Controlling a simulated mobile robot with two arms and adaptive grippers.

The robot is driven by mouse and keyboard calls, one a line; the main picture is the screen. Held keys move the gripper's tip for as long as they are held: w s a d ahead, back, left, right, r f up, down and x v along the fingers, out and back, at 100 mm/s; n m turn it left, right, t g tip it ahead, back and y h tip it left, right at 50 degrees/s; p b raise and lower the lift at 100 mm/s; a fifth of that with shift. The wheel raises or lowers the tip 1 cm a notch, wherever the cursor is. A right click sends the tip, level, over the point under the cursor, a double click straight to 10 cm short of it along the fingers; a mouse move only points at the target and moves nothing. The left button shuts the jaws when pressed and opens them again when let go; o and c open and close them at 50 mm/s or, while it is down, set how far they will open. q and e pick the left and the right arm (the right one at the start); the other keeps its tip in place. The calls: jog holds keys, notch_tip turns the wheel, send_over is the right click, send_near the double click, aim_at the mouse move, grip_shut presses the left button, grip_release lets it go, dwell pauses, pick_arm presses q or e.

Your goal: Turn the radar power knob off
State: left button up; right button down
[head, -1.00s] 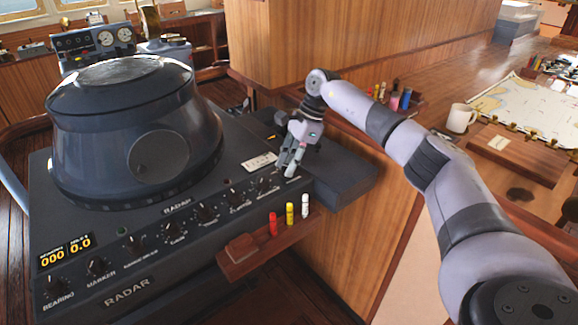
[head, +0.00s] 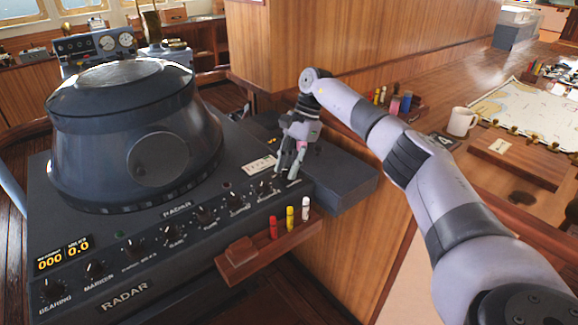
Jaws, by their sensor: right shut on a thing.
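The radar console's sloped front panel (head: 130,268) carries a row of small black knobs, with a bearing knob (head: 53,286) at the left end. The lit displays (head: 65,255) read 000 and 0.0. My right gripper (head: 286,172) points down at the right end of this row and is shut on the knob there. The fingers hide that knob, so its pointer and label cannot be read. My left gripper is not in view.
The large round radar hood (head: 130,130) stands left of my gripper. A small wooden shelf (head: 262,255) with red, yellow and white markers juts out below the panel. A wooden partition (head: 350,45) rises behind. A mug (head: 461,120) and chart (head: 530,110) lie at right.

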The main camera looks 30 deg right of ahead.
jog(key=shift+r, duration=0.1)
jog(key=c, duration=1.4)
grip_release()
jog(key=shift+o, duration=0.2)
jog(key=v, duration=1.2)
jog(key=shift+d, duration=0.1)
